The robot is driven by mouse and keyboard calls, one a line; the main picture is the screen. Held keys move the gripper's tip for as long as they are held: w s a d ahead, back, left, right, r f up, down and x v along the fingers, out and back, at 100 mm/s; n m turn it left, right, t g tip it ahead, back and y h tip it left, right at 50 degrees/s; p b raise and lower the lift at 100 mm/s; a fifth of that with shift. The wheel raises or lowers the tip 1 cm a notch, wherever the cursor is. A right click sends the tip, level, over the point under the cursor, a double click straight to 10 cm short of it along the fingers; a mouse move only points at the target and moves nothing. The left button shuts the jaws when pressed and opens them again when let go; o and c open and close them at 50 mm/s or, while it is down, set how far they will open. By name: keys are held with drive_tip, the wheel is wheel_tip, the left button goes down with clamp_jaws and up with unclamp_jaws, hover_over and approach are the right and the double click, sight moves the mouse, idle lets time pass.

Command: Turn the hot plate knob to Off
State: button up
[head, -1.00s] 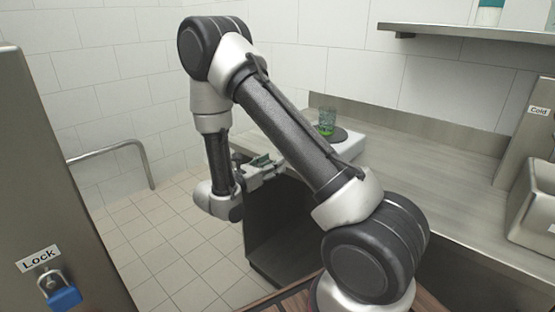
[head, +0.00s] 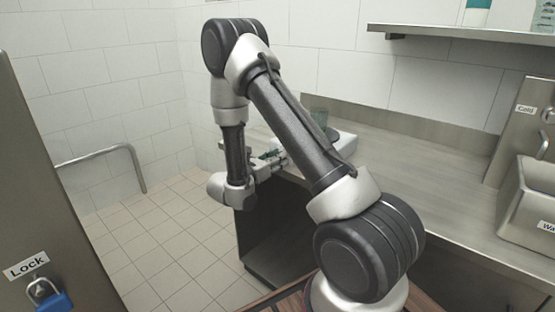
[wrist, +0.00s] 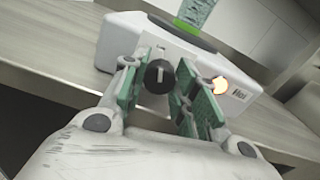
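The hot plate (wrist: 120,40) is a white box on the counter, mostly hidden behind my arm in the head view. Its black round knob (wrist: 158,75) is on the front face, with a pale mark that looks about upright. A warm-coloured light (wrist: 219,84) glows to the right of the knob, near a small label that looks like "Hot". My gripper (head: 272,157) is open at the front of the hot plate. In the wrist view its green-padded fingers stand on either side of the knob; I cannot tell whether they touch it.
A green-tinted glass (wrist: 196,14) stands on the hot plate; in the head view it is partly behind my arm. The steel counter (head: 420,165) is clear to the right, up to a steel container (head: 530,205). A wall shelf (head: 460,33) hangs above.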

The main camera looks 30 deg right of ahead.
drive_tip(key=shift+n, duration=0.8)
drive_tip(key=o, duration=1)
drive_tip(key=v, duration=1.2)
